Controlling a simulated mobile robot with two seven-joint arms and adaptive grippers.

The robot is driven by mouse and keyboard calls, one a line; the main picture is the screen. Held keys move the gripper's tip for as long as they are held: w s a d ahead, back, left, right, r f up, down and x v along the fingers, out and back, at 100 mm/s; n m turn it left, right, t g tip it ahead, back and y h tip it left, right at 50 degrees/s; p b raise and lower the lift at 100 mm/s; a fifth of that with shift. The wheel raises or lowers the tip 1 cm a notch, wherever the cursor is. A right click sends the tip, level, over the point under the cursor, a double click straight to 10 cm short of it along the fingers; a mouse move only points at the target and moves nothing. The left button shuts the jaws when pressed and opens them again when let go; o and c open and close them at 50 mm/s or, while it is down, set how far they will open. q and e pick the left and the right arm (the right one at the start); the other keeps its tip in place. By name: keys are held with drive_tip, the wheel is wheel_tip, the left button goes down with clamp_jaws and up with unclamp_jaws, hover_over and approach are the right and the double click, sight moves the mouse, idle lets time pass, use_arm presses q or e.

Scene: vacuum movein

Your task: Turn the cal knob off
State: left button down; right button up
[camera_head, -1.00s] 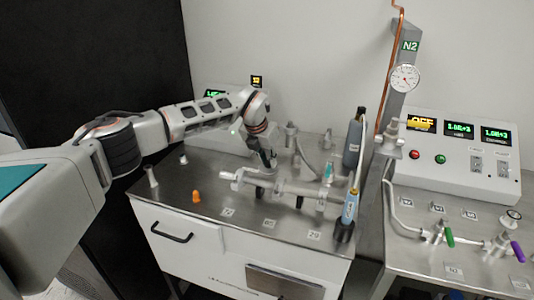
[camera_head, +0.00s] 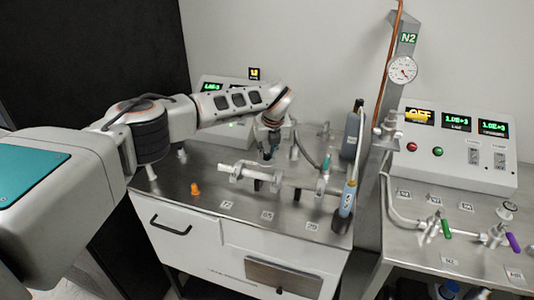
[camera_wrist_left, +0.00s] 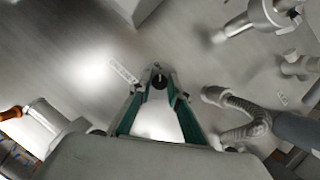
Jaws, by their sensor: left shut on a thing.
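My left gripper (camera_head: 269,156) reaches down over the steel bench top, behind the horizontal metal tube assembly. In the left wrist view, the fingertips of my left gripper (camera_wrist_left: 159,84) close around a small dark round knob (camera_wrist_left: 158,79), which seems to be the cal knob. The fingers hide much of it, so how far it is turned cannot be told. A small label (camera_wrist_left: 123,73) lies beside it, too blurred to read. In the head view the knob is hidden by the gripper. My right gripper is not in view.
The metal tube assembly (camera_head: 257,174) lies in front of the gripper. An orange cone-shaped piece (camera_head: 195,189) sits at the left. A ribbed hose (camera_wrist_left: 237,101) runs close by on the right in the wrist view. A control box (camera_head: 459,150) stands at the right.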

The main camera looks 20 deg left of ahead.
use_arm(q)
drive_tip(key=shift+n, duration=0.3)
drive_tip(key=c, duration=1.9)
unclamp_jaws()
drive_tip(key=shift+s+d+r, duration=0.1)
drive_tip(key=shift+r, duration=0.35)
drive_tip(key=v, duration=1.1)
drive_tip(key=shift+s+d+f, duration=0.1)
